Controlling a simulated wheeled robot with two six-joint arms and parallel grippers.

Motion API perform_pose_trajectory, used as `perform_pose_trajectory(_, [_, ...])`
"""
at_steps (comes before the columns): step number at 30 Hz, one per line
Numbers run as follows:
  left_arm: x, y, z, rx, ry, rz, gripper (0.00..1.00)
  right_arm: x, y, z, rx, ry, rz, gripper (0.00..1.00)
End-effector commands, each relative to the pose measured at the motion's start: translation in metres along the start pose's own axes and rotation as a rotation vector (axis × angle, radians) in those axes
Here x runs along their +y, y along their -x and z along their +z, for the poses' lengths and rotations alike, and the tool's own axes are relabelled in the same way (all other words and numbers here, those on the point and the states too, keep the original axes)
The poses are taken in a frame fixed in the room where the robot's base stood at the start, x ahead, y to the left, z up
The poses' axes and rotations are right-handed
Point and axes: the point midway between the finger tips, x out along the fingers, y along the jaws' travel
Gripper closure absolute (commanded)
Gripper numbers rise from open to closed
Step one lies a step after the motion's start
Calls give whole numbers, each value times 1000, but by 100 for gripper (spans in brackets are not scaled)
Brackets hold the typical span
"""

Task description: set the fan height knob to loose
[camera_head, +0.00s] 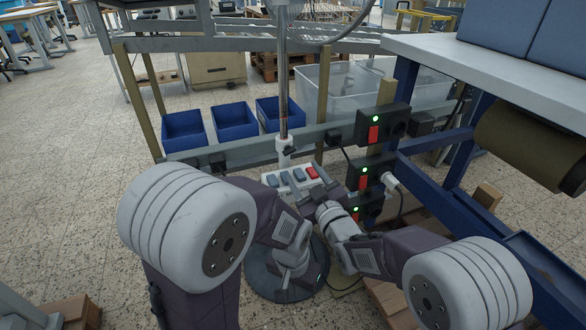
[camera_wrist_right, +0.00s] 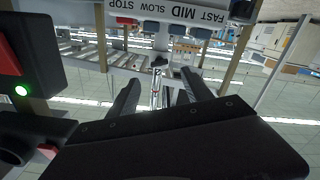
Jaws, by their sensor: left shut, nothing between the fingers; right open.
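The fan's grey pole (camera_head: 283,90) rises from a round dark base (camera_head: 262,283). A white collar (camera_head: 284,147) on the pole carries a small black knob (camera_head: 291,152). The knob's setting cannot be read. In the right wrist view the knob (camera_wrist_right: 160,62) shows small beyond the fingers. My right gripper (camera_head: 309,184) is open and empty, below and nearer than the knob, over the fan's button panel (camera_head: 272,180). Its fingers (camera_wrist_right: 160,88) spread to either side of the pole in its wrist view, apart from the knob. My left gripper (camera_head: 290,282) is shut and empty, low over the base.
The panel has several blue-grey buttons and a red one (camera_head: 312,172), labelled FAST, MID, SLOW and STOP. Black switch boxes with red rockers (camera_head: 372,133) stand close on the right. A grey rail (camera_head: 235,150) crosses behind the pole. Blue bins (camera_head: 184,133) sit behind it.

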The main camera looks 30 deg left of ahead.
Motion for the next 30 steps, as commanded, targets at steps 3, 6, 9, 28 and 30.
perform_pose_trajectory(3, [0,16,-2,0,0,0,100,3,-9,-6,-3,-1,0,42])
perform_pose_trajectory(6, [1,37,-4,0,0,0,100,4,-25,-8,-6,-1,-1,42])
perform_pose_trajectory(9, [1,39,-4,0,0,0,100,2,-47,-4,-2,-1,0,42])
perform_pose_trajectory(28, [0,13,-1,0,0,0,100,2,-90,0,-5,-2,1,42])
perform_pose_trajectory(30, [0,13,-1,0,0,0,100,2,-90,0,-5,-2,1,61])
